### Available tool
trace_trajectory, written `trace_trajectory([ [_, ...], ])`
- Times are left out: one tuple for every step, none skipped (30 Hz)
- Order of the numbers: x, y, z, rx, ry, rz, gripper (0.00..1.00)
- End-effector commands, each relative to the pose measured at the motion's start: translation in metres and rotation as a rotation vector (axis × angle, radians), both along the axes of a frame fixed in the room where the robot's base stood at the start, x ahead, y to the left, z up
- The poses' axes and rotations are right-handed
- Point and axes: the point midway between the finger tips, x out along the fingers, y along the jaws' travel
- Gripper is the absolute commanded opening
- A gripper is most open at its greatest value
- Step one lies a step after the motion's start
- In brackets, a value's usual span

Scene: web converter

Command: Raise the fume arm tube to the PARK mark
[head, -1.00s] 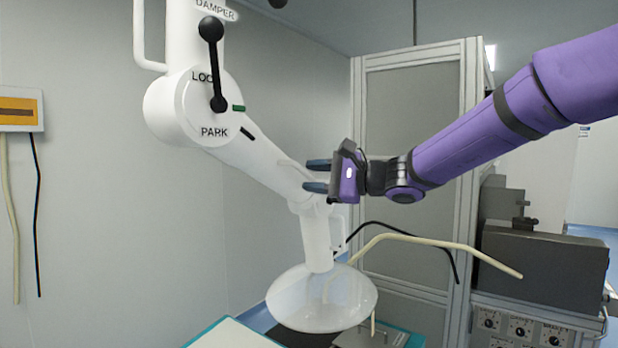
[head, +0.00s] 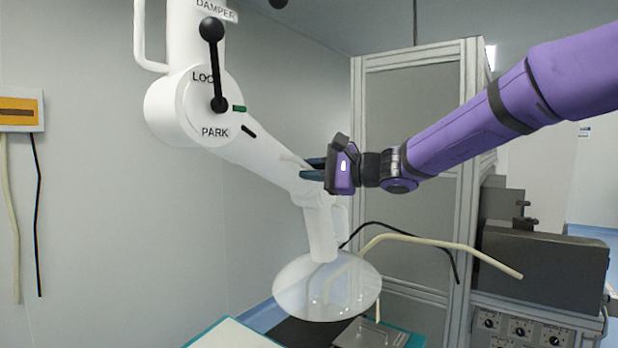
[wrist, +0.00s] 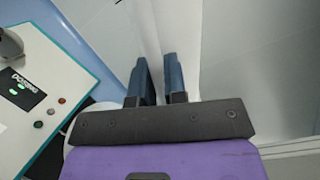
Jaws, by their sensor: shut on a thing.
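The white fume arm tube (head: 265,160) slopes down to the right from a round joint housing (head: 190,108). The joint face carries the word PARK (head: 215,132), a green mark (head: 239,108) and a black lever (head: 214,65) pointing up. A short black line (head: 249,131) on the tube sits below the green mark, apart from it. My gripper (head: 313,168) is shut on the tube near its lower end; the exact contact is partly hidden. In the wrist view, white material shows between the fingers (wrist: 162,82). A clear round hood (head: 327,288) hangs from the tube's end.
A framed cabinet (head: 410,150) stands behind my gripper. Cream and black hoses (head: 440,243) and a dark machine (head: 545,268) are at the right. A white, teal-edged table (head: 235,334) lies below; the wrist view shows its panel buttons (wrist: 50,110).

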Motion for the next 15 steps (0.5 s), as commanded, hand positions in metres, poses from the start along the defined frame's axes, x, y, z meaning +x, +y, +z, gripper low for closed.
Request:
trace_trajectory([
  [0.004, -0.002, 0.016, -0.023, -0.046, -0.003, 0.0],
  [0.006, -0.004, 0.024, -0.042, -0.071, -0.003, 0.0],
  [0.009, -0.006, 0.036, -0.068, -0.105, -0.003, 0.0],
  [0.01, -0.007, 0.044, -0.087, -0.132, -0.003, 0.0],
  [0.012, -0.008, 0.052, -0.107, -0.155, -0.002, 0.0],
  [0.013, -0.01, 0.062, -0.131, -0.186, -0.002, 0.0],
  [0.014, -0.011, 0.07, -0.147, -0.207, -0.003, 0.0],
  [0.015, -0.011, 0.076, -0.163, -0.227, -0.002, 0.0],
  [0.015, -0.012, 0.084, -0.182, -0.252, -0.003, 0.0],
  [0.016, -0.012, 0.089, -0.196, -0.268, -0.003, 0.0],
  [0.016, -0.012, 0.094, -0.205, -0.281, -0.003, 0.0],
  [0.016, -0.012, 0.099, -0.217, -0.295, -0.002, 0.0],
  [0.016, -0.013, 0.102, -0.224, -0.302, -0.003, 0.0],
  [0.016, -0.013, 0.103, -0.229, -0.309, -0.004, 0.0],
  [0.016, -0.013, 0.105, -0.235, -0.313, -0.004, 0.0],
])
